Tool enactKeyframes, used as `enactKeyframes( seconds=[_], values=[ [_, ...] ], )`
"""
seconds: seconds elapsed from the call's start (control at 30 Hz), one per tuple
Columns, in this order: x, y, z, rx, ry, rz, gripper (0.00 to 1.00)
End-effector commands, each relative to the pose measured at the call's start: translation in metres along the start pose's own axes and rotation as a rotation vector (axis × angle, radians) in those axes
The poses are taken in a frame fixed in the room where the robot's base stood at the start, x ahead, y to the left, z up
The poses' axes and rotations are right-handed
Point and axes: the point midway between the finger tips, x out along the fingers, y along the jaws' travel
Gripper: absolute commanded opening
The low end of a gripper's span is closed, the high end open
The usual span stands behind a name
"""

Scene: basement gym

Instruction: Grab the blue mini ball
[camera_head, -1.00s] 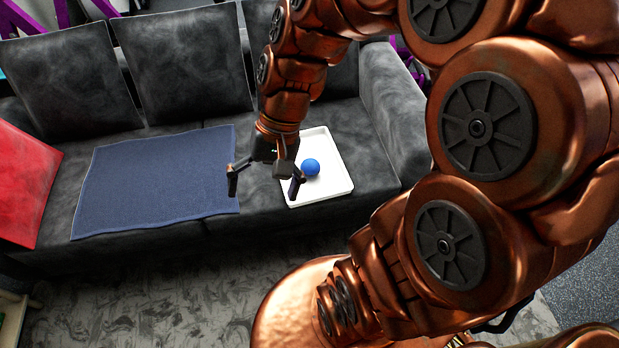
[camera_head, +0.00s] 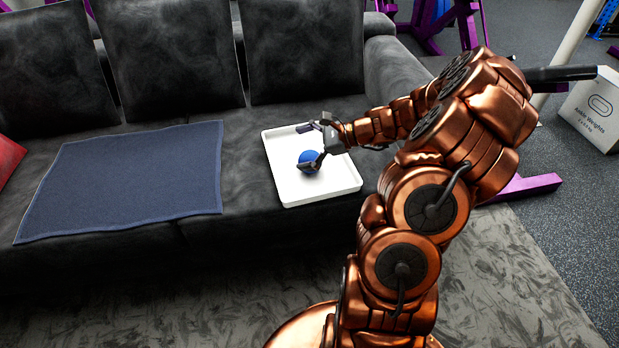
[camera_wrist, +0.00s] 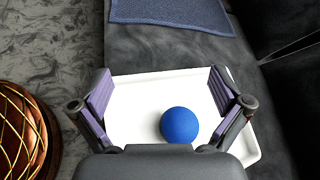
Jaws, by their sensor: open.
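The blue mini ball (camera_head: 309,160) rests in a white tray (camera_head: 330,190) on the dark sofa seat. My gripper (camera_head: 311,146) is over the tray, coming from the right, with its fingers spread. One finger overlaps the lower part of the ball in the head view. In the wrist view the ball (camera_wrist: 179,125) shows between the two open fingers (camera_wrist: 160,95), closer to the right one. The tray (camera_wrist: 170,85) lies behind it. Nothing is held. I cannot tell whether a finger touches the ball.
A blue towel (camera_head: 130,180) lies flat on the seat left of the tray. Dark back cushions (camera_head: 170,50) stand behind. A red cushion (camera_head: 8,157) is at the far left. An ankle weights box (camera_head: 595,110) stands on the floor at right.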

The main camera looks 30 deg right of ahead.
Motion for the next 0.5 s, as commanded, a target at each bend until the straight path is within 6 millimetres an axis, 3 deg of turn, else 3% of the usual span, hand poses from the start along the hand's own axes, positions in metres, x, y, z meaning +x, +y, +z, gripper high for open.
enactKeyframes(
  seconds=[0.03, 0.2, 0.33, 0.5],
  values=[
    [0.000, 0.001, -0.042, 0.062, 0.003, -0.052, 1.00],
    [-0.015, -0.007, -0.113, 0.209, 0.012, -0.178, 1.00],
    [-0.024, -0.009, -0.140, 0.266, 0.016, -0.231, 1.00],
    [-0.019, -0.013, -0.148, 0.284, 0.016, -0.248, 1.00]
  ],
)
